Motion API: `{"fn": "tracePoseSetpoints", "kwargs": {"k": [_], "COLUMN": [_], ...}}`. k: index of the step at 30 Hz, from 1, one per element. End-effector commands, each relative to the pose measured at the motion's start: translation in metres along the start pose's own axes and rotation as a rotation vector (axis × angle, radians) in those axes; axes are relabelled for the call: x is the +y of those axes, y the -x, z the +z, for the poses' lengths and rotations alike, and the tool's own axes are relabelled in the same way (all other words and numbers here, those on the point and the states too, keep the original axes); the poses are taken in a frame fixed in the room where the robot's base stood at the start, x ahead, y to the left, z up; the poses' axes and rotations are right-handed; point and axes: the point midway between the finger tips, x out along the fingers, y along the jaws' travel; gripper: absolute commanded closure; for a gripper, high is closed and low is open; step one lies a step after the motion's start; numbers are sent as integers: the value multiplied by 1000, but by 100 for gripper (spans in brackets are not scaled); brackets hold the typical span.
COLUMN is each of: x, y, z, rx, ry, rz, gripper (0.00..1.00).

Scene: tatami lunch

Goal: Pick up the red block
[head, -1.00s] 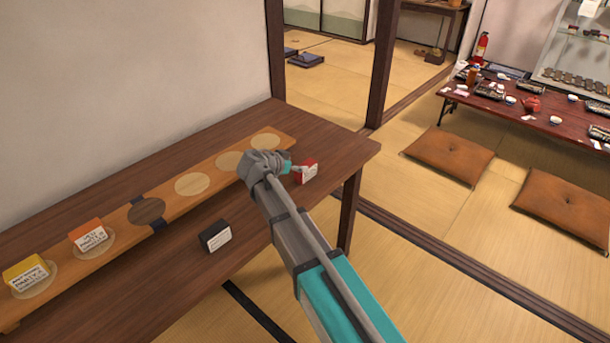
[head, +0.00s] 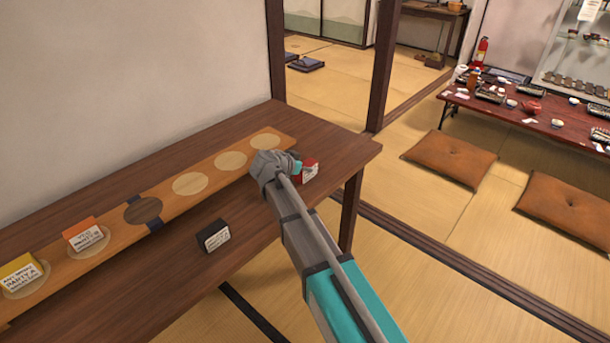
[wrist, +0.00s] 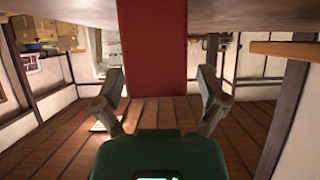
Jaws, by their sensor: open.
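The red block (head: 311,172), with a white label on its front, stands on the brown table near its right end. My gripper (head: 296,168) is beside it on the left, and the far finger partly overlaps it in the head view. In the wrist view the red block (wrist: 158,45) fills the upper middle, seen between the two open fingers of my gripper (wrist: 160,78). A gap shows on each side of it, and I cannot tell how far it reaches between the fingers.
A black block (head: 213,236) stands on the table (head: 150,290) to the left. An orange block (head: 82,232) and a yellow block (head: 20,270) sit on a long wooden board (head: 205,206) with round spots, several empty. A low red table (head: 480,105) and cushions lie beyond.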

Motion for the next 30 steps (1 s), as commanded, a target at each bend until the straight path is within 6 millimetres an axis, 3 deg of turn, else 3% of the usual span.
{"fn": "tracePoseSetpoints", "kwargs": {"k": [19,30], "x": [0,0], "y": [-6,-6], "z": [-1,-1], "rx": [0,0], "ry": [0,0], "rz": [0,0], "gripper": [9,75]}}
